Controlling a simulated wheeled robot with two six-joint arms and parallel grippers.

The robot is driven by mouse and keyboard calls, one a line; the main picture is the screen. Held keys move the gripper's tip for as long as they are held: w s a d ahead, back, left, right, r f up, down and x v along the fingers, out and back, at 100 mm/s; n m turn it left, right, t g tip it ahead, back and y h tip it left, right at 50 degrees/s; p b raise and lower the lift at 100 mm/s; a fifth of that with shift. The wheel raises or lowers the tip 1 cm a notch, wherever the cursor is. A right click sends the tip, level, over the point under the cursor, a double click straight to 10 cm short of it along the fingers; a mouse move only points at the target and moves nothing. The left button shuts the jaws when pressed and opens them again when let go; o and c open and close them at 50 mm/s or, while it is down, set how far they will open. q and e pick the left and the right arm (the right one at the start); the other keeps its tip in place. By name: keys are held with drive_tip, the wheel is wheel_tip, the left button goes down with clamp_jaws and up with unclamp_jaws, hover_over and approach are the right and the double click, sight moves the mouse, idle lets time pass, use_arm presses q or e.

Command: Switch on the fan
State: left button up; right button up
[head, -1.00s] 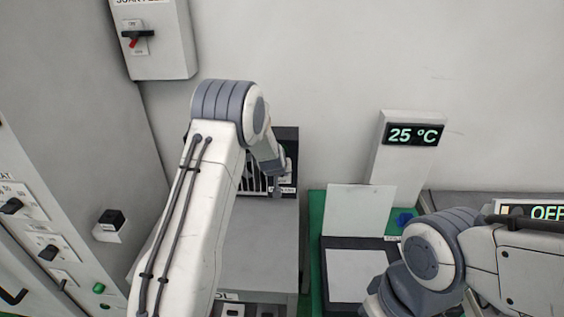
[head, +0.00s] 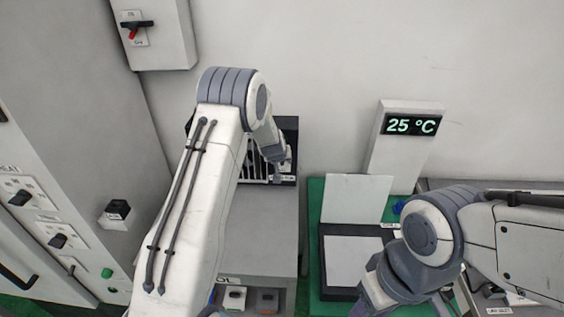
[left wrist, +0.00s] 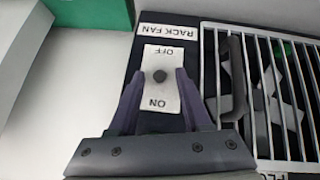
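The rack fan unit (head: 288,128) is a dark box with a light grille, standing against the back wall in the head view, partly behind my left arm. In the left wrist view its switch plate (left wrist: 169,54) is white, with OFF and ON upside down under a RACK FAN label (left wrist: 168,30). A dark round-tipped knob (left wrist: 160,76) shows between the two words; its exact setting is unclear. My left gripper (left wrist: 159,88) is open, with one finger on each side of the knob; contact is unclear. My right gripper (head: 405,303) is low at the right, its fingertips unclear.
A grey cabinet (head: 60,130) with knobs stands left, and a switch box (head: 165,50) hangs above. A 25 °C display (head: 410,125) and an open-lidded box (head: 353,262) stand right of the fan's grey bench (head: 262,235).

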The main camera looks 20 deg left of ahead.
use_arm(q)
drive_tip(key=v, duration=1)
drive_tip(key=shift+r+p, duration=0.25)
drive_tip(key=shift+p, duration=0.2)
